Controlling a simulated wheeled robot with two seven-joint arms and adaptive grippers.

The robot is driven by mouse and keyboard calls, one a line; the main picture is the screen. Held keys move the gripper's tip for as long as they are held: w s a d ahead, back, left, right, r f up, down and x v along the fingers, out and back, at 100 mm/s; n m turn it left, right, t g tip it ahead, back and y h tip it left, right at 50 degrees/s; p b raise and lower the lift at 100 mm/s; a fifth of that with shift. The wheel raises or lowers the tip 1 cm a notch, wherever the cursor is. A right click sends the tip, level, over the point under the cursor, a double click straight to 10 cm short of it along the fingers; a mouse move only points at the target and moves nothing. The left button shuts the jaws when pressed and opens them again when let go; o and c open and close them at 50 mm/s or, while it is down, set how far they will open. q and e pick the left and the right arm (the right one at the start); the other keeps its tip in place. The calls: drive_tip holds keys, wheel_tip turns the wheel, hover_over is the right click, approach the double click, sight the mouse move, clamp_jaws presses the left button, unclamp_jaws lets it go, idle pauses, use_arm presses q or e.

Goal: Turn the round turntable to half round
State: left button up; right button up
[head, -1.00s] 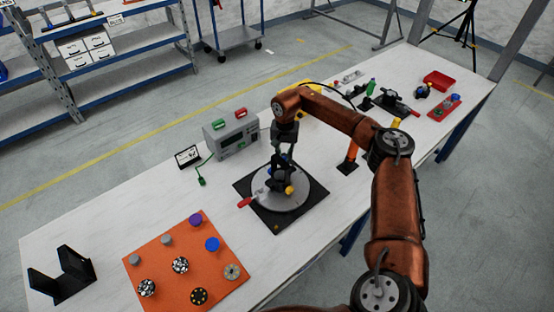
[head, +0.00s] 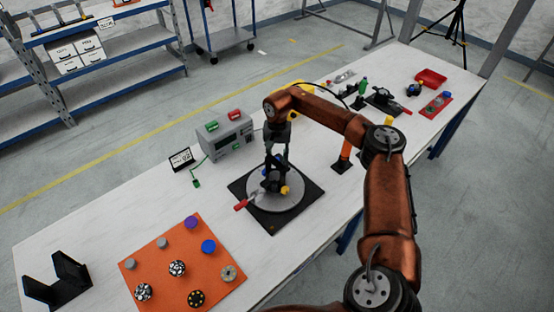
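The round turntable is a grey disc (head: 292,199) on a black square base plate (head: 312,192) near the middle of the white table. A red-tipped handle (head: 241,206) sticks out at the disc's left front edge. A yellow knob (head: 285,190) shows on the disc's near side. My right gripper (head: 273,182) points down over the disc, its dark fingers low among dark parts there. The fingers overlap these parts, so I cannot tell whether they are open or closed on something. My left gripper is not in view.
An orange mat (head: 174,250) with several small round pieces lies at front left, beside a black bracket (head: 58,278). A grey box with a green and a red button (head: 230,139) stands behind the turntable. An orange post (head: 345,155) stands to its right. A red tray (head: 431,78) sits farther right.

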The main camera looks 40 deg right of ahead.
drive_tip(key=shift+r, duration=0.2)
wheel_tip(320, 180, up, 12)
drive_tip(key=shift+f, duration=0.2)
idle(0.3)
idle(0.4)
